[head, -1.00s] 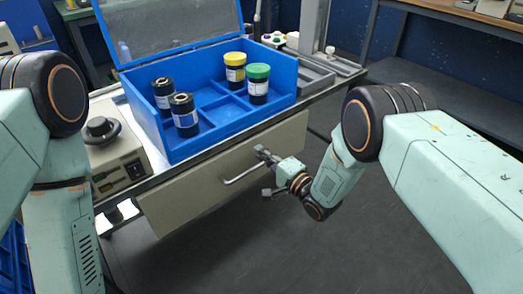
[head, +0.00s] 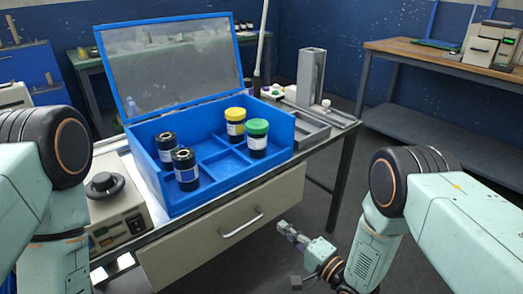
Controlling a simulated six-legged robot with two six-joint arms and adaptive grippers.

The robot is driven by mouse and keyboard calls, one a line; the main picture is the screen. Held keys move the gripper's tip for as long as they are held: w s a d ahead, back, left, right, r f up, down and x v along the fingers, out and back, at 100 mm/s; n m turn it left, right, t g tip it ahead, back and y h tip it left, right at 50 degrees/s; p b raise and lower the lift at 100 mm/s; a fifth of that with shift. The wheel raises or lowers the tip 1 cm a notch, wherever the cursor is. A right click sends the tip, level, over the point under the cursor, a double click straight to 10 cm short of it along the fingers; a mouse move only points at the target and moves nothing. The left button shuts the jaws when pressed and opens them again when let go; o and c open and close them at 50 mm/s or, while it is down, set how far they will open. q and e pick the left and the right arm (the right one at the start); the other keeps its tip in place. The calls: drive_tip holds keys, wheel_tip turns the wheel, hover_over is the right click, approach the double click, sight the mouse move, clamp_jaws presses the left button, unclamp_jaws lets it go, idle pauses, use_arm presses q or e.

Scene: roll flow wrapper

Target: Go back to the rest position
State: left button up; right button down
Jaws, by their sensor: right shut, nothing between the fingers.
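My right gripper (head: 287,231) is shut and empty, in front of the table and to the right of the drawer handle (head: 241,223), apart from it. The drawer (head: 190,248) under the table top looks shut. My left arm (head: 55,190) comes in at the left edge; its gripper is out of view.
A blue box (head: 190,206) with an open clear lid (head: 170,60) stands on the table. It holds two black-lidded jars (head: 185,170), a yellow-lidded jar (head: 235,124) and a green-lidded jar (head: 257,138). A machine with a knob (head: 115,215) stands left. Floor to the right is clear.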

drive_tip(key=s+d+f+n+g+h, duration=0.4)
drive_tip(key=s+f, duration=0.3)
drive_tip(key=s+d+f+n+g+h, duration=0.3)
drive_tip(key=s+f+n, duration=0.1)
drive_tip(key=s+f, duration=0.35)
drive_tip(key=s+d+r+n+g+h, duration=0.1)
drive_tip(key=s+d+r+g, duration=0.1)
drive_tip(key=s, duration=0.9)
drive_tip(key=s+d+r+n+g+h, duration=0.1)
drive_tip(key=s+d+r+g+h, duration=0.1)
drive_tip(key=s, duration=0.9)
drive_tip(key=shift+s+d+r+g+h, duration=0.25)
drive_tip(key=shift+d+r+g, duration=0.65)
drive_tip(key=shift+g, duration=0.9)
